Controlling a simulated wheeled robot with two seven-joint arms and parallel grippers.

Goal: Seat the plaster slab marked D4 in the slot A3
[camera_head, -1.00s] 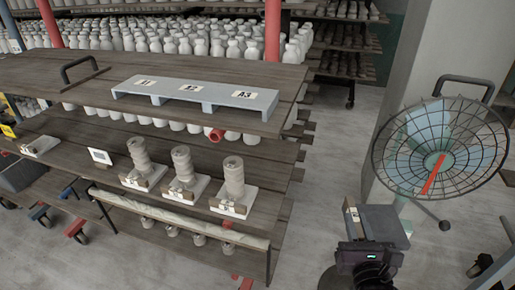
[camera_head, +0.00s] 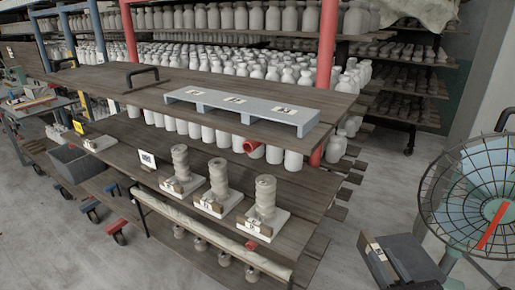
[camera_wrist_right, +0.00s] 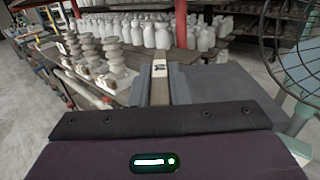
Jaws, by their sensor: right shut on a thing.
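My right gripper (camera_head: 388,262) is low at the right of the head view, in front of the shelves and apart from them. It is shut on a slab with a brown front and a white label; the held slab (camera_wrist_right: 160,90) also shows between the jaws in the right wrist view. Its marking is too small to read. The grey slotted rack (camera_head: 243,113) lies on the upper shelf, up and left of the gripper. Slot A3 is at its right end, by the rightmost label (camera_head: 285,109). My left gripper is not in view.
The lower shelf (camera_head: 140,133) holds three slabs bearing ringed clay stacks (camera_head: 265,197) and another slab (camera_head: 100,144) at its left. A black handle (camera_head: 142,74) stands beside the rack. A caged fan (camera_head: 485,195) is close to the gripper's right. Bottles crowd the back shelves.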

